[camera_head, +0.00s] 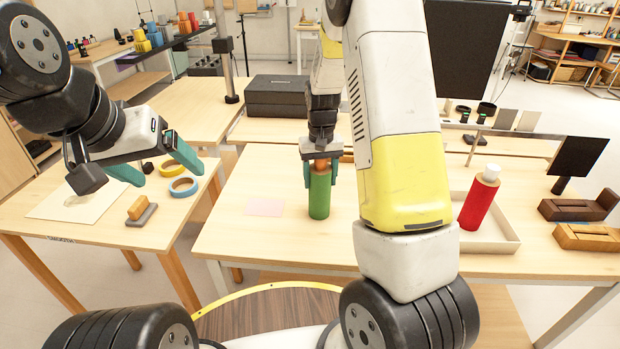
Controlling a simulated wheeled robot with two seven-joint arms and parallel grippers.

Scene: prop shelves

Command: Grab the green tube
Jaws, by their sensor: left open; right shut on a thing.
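The green tube (319,196) stands upright on the middle table, with a brownish-orange top partly hidden by my gripper. My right gripper (321,174) points down from above and is shut on the upper part of the tube, one finger on each side. The tube's base appears to be at the tabletop; I cannot tell whether it touches. My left gripper (160,164) is open and empty above the left table, near the tape rolls.
A pink sheet (265,207) lies left of the tube. Wooden blocks (588,237) sit far right. Yellow tape (172,167), blue tape (184,187) and a sanding block (139,209) lie on the left table.

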